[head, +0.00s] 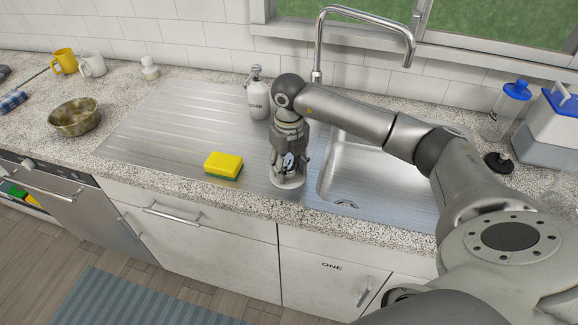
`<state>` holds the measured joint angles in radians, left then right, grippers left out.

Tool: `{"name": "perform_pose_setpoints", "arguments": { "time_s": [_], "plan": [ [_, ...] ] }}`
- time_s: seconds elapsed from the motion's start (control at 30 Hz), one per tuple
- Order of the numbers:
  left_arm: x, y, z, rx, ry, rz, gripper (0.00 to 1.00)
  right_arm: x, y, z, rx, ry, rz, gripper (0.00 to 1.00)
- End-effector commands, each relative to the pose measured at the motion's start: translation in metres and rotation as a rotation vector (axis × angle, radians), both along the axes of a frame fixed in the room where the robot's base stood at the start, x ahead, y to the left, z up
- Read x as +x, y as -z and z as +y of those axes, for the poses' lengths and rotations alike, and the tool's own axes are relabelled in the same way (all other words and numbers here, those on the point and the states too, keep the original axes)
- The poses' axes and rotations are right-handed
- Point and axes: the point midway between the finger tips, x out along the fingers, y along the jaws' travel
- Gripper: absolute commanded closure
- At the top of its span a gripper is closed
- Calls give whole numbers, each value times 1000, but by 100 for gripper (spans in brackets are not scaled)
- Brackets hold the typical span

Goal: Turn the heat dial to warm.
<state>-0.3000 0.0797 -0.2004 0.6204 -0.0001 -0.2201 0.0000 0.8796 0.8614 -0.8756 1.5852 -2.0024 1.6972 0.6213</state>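No dial marked with heat settings can be made out. My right gripper (288,168) points down at the front edge of the steel drainboard, left of the sink basin. A pale round object (288,182) sits directly below its fingertips; the gripper hides most of it, and I cannot tell if it is the heat dial. Its markings are not visible. Whether the fingers touch it or are closed on it cannot be told. My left gripper is not in view.
A yellow and green sponge (224,165) lies left of the gripper. A soap bottle (258,98) stands behind, near the faucet (318,45). The sink basin (365,172) is right. A metal bowl (74,117) and mugs (92,64) stand left. The drainboard's left part is clear.

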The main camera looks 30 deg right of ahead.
Motion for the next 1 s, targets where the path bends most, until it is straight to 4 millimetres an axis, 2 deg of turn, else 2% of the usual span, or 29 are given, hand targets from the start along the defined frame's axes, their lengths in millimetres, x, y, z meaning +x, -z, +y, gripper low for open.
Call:
{"name": "perform_pose_setpoints", "arguments": {
  "time_s": [0.33, 0.47, 0.57, 0.9, 1.0],
  "plan": [
    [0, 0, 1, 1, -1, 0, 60, -1, 1, 0, 0, -1, 2, 39],
    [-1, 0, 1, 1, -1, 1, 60, 0, -6, 0, 0, -1, 1, 39],
    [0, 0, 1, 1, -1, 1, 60, 0, -21, 0, 0, 0, -2, 39],
    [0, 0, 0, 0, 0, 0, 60, 0, -92, 0, 1, 0, -2, 39],
    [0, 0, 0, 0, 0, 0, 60, 0, -106, 0, 0, 0, -1, 39]
  ]
}}
